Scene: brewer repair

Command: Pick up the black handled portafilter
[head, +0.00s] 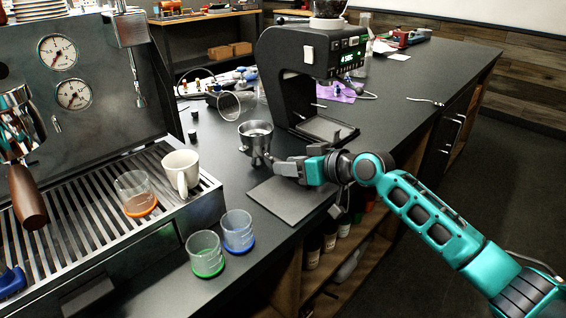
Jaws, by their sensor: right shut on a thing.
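The portafilter's metal basket (256,137) is upright at the counter's middle, just left of the grinder. My right gripper (271,163) reaches in from the right and is shut on the portafilter at its near side. The fingers largely hide the handle, so its black colour is hard to make out. I cannot tell whether the portafilter is clear of the counter. A second portafilter with a brown wooden handle (27,196) is at the espresso machine on the left. My left gripper is not in view.
A dark mat (290,203) lies below my right gripper. The black grinder (300,75) stands behind it. Glasses with green (205,254) and blue (238,231) bases stand near the front edge. A white mug (181,172) and an orange-based glass (136,193) stand on the drip tray.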

